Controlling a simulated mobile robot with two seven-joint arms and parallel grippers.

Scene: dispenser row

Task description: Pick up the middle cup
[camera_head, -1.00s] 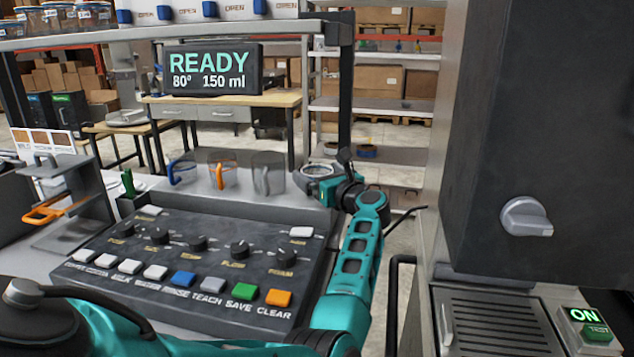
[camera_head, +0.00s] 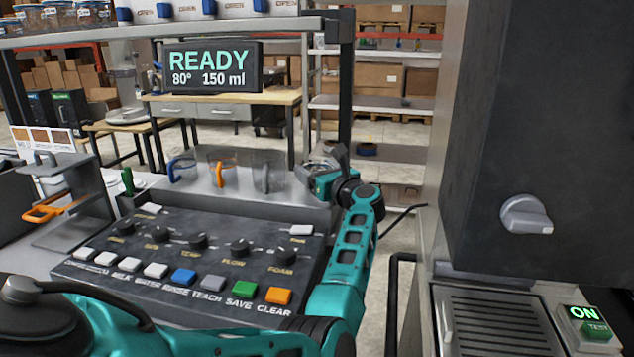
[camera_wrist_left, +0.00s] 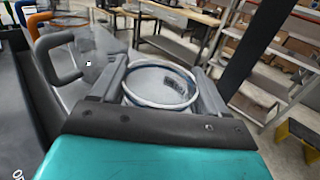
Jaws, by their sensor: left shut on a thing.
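Three clear cups stand in a row behind the control panel in the head view: the left cup with a blue handle (camera_head: 177,170), the middle cup with an orange handle (camera_head: 220,173) and the right cup with a grey handle (camera_head: 264,177). My left gripper (camera_head: 322,178) is just right of the grey-handled cup, apart from the orange-handled one. In the left wrist view its fingers (camera_wrist_left: 160,92) are shut on a round clear vessel with a grey-blue rim (camera_wrist_left: 160,103). The grey handle (camera_wrist_left: 55,60) also shows there, at the left. My right gripper is not in view.
The sloped control panel (camera_head: 190,250) with knobs and buttons lies in front of the cups. A shelf with a READY display (camera_head: 212,67) hangs above them. A large dark machine (camera_head: 540,130) stands at the right. An orange-handled tool (camera_head: 48,213) is on a stand at left.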

